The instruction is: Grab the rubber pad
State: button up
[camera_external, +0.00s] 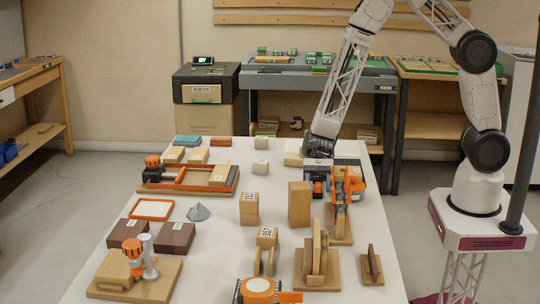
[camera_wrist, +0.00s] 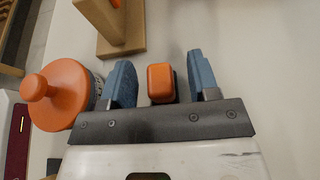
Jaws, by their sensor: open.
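I cannot tell for sure which thing is the rubber pad. In the wrist view a small rounded orange block (camera_wrist: 161,82) with a dark edge sits between the two blue fingers of my gripper (camera_wrist: 163,82). The fingers stand apart, with a gap on each side of the block. A flat teal piece (camera_external: 188,141) and a flat orange-brown piece (camera_external: 221,142) lie at the table's far left.
An orange round knobbed part (camera_wrist: 62,95) stands close left of my fingers in the wrist view. A wooden stand with orange parts (camera_external: 340,205) is close to my gripper. A tall wooden block (camera_external: 299,204) stands left of it. The white table (camera_external: 225,245) has bare room centre-left.

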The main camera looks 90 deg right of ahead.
aim_at(318, 183)
jog(key=c, duration=0.9)
jog(key=shift+r, duration=0.15)
jog(key=shift+r, duration=4.9)
